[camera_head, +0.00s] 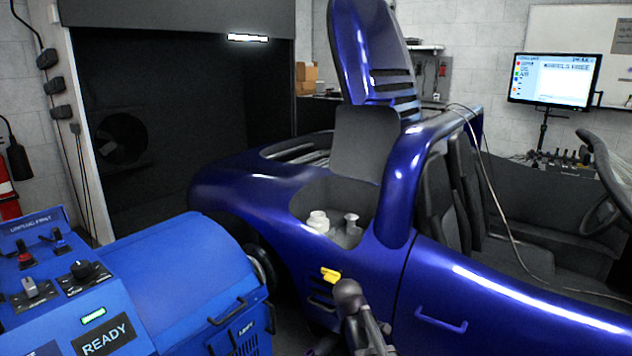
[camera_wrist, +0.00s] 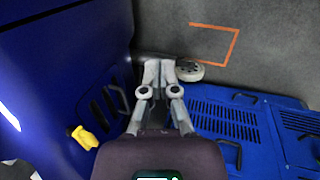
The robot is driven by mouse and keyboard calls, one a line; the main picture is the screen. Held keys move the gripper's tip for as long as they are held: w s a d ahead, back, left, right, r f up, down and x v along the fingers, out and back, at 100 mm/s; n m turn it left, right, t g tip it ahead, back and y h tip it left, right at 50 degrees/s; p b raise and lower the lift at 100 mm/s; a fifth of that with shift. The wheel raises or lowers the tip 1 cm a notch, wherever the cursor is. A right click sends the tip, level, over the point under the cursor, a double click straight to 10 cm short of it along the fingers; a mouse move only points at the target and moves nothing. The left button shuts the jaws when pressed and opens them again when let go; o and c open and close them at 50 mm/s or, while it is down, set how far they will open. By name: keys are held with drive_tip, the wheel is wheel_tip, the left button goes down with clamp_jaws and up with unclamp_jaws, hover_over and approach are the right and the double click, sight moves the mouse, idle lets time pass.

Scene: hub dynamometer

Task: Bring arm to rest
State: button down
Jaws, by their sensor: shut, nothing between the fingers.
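My arm (camera_head: 358,318) shows at the bottom middle of the head view, close to the side of a blue car (camera_head: 480,275). In the wrist view my gripper (camera_wrist: 159,65) has its fingers together, with nothing held between them. It hangs over the grey floor (camera_wrist: 270,60), between the car's blue side (camera_wrist: 60,60) on the left and a blue machine (camera_wrist: 225,120) on the right. The fingertips are hard to make out in the head view.
A yellow part (camera_head: 330,274) sticks out from the car's side near my arm. The blue dynamometer unit (camera_head: 170,265) with a READY display stands at the left. The car's rear lid (camera_head: 375,50) is raised. A monitor (camera_head: 555,80) stands at the back right.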

drive_tip(key=s+d+f+m+g+y, duration=0.1)
drive_tip(key=s+d+m+g+y, duration=0.3)
drive_tip(key=s+m, duration=0.9)
wheel_tip(320, 180, up, 30)
drive_tip(key=s+n+t+h+p, duration=0.1)
drive_tip(key=s+p, duration=0.1)
drive_tip(key=p, duration=2.8)
drive_tip(key=shift+d+r+n+t, duration=0.15)
drive_tip(key=shift+d+n+t, duration=0.15)
drive_tip(key=shift+d, duration=0.15)
drive_tip(key=shift+s, duration=0.1)
